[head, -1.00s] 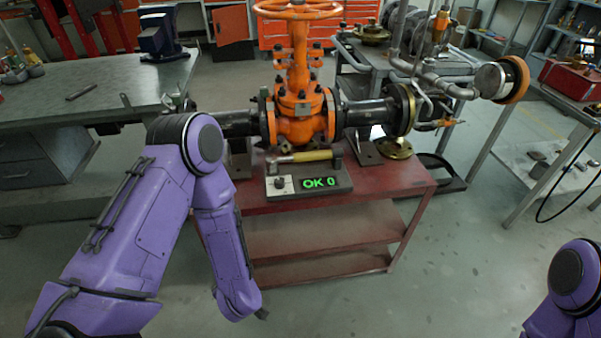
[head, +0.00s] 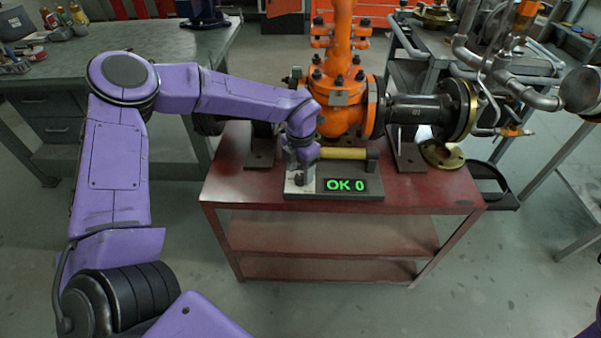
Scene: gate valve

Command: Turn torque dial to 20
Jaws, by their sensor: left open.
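The torque unit (head: 360,193) is a grey box on the red cart, with a green display (head: 345,185) that reads OK 0. Its torque dial (head: 298,178) is a small dark knob on a pale plate left of the display. My left gripper (head: 300,168) points down right over the dial and partly hides it. It is open, though its fingers are small here and I cannot tell whether they touch the knob. A yellow-handled tool (head: 343,153) lies along the back of the unit. My right gripper is not in view.
The orange gate valve (head: 341,95) with its black pipe flanges stands on the red cart (head: 430,192) just behind the unit. A grey workbench (head: 130,55) is at left. The cart's front edge is clear, with open floor before it.

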